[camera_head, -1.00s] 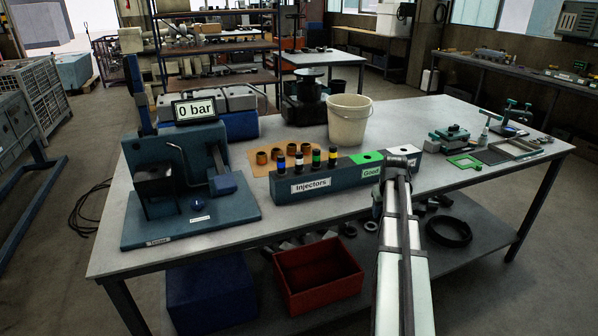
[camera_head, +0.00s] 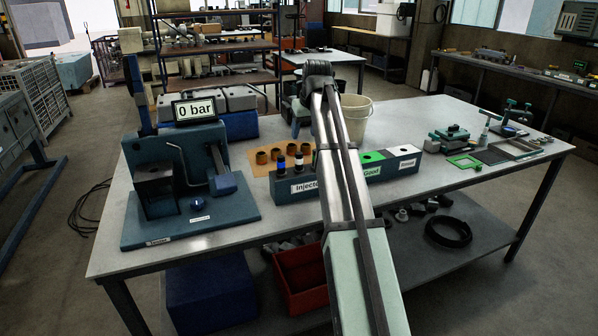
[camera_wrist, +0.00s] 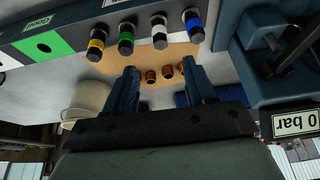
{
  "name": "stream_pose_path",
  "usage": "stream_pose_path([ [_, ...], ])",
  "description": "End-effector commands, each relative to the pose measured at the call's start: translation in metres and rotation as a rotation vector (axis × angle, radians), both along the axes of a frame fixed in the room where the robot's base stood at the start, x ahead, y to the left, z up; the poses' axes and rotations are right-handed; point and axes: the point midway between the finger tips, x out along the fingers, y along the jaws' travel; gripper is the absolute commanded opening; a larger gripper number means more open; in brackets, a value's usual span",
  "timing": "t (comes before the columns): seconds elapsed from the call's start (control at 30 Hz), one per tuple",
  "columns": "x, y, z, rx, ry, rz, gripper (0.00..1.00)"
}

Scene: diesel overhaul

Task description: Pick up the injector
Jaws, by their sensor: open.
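Several injectors stand upright in the blue injectors rack (camera_head: 292,188). In the wrist view, which appears upside down, the yellow (camera_wrist: 96,46), green (camera_wrist: 127,38), white (camera_wrist: 160,36) and blue (camera_wrist: 194,27) banded injectors form a row near the top. In the head view the blue-banded (camera_head: 281,164) and white-banded (camera_head: 298,163) ones show; my arm hides the others. My gripper (camera_wrist: 162,68) is open and empty. Its fingers are apart from the injectors, pointing towards the row, with the white one between the finger lines.
The test stand (camera_head: 180,190) with its "0 bar" display (camera_head: 194,110) stands left of the rack. Several copper-coloured rings (camera_head: 277,154) lie on an orange mat behind it. A white bucket (camera_head: 357,118) stands behind, partly covered by my arm. The green "Good" section (camera_head: 371,157) is at right.

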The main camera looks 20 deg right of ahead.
Motion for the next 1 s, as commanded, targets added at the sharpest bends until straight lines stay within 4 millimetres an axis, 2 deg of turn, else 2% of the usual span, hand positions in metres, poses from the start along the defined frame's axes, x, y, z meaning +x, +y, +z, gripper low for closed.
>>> stream_pose_path([
  [0.4, 0.025, -0.001, -0.061, -0.001, 0.001, -0.001, 0.55],
  [0.77, 0.031, -0.001, -0.077, -0.001, 0.0, -0.001, 0.55],
  [1.0, 0.041, 0.0, -0.102, -0.001, 0.001, -0.001, 0.55],
])
